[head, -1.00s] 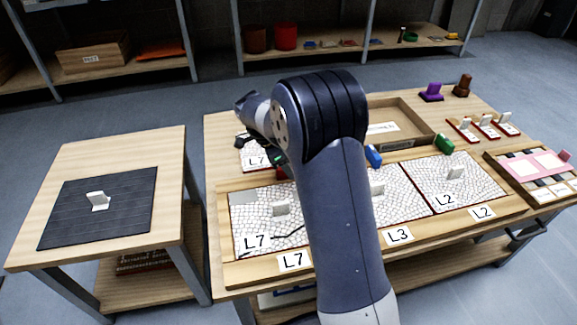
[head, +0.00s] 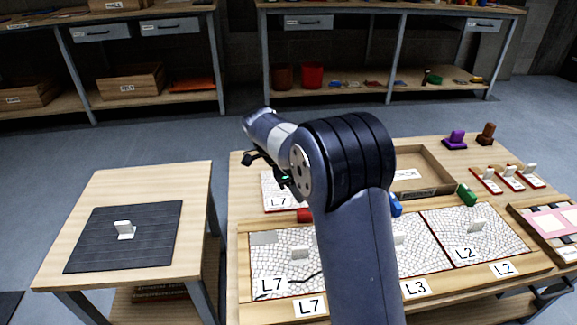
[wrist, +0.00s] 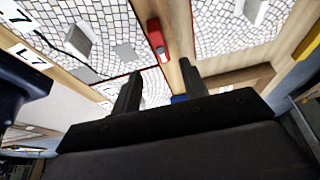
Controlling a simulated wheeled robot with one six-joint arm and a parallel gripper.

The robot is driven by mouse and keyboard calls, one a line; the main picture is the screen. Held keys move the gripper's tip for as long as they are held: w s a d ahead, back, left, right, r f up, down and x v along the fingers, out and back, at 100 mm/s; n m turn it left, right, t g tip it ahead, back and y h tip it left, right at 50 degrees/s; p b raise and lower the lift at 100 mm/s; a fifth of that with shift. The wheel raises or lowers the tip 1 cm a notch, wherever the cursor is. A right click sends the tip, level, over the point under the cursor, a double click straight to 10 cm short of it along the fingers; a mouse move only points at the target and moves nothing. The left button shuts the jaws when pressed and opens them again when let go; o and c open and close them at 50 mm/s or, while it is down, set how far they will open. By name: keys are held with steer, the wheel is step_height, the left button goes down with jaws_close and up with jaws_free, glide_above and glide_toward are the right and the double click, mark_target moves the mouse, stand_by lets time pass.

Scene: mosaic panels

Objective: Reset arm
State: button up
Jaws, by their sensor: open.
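My gripper (wrist: 158,95) is in the wrist view with its two dark fingers apart and nothing between them. In the head view my arm rises over the main table and hides part of it; the gripper (head: 266,168) shows small and dark at the left of the arm, above the back part of the table. Mosaic panels marked L7 (head: 275,281) and L2 (head: 490,233) lie in the wooden frame, each with a white handle. Another L7 panel (head: 275,190) lies behind them, partly hidden by my arm.
A side table at left bears a dark mat (head: 92,250) with a white handled piece (head: 124,229). A wooden tray (head: 436,170), a green block (head: 467,195), purple (head: 455,140) and brown (head: 486,133) stamps stand on the main table. Shelves line the back wall; floor between is clear.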

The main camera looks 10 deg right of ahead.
steer(key=b+x, duration=0.3)
steer(key=x, duration=0.7)
steer(key=shift+d+f+b, duration=0.15)
steer(key=shift+f+b, duration=0.05)
steer(key=shift+b, duration=0.1)
steer(key=shift+d+f, duration=0.1)
steer(key=shift+f, duration=0.05)
steer(key=shift+n, duration=0.3)
steer(key=shift+r, duration=0.25)
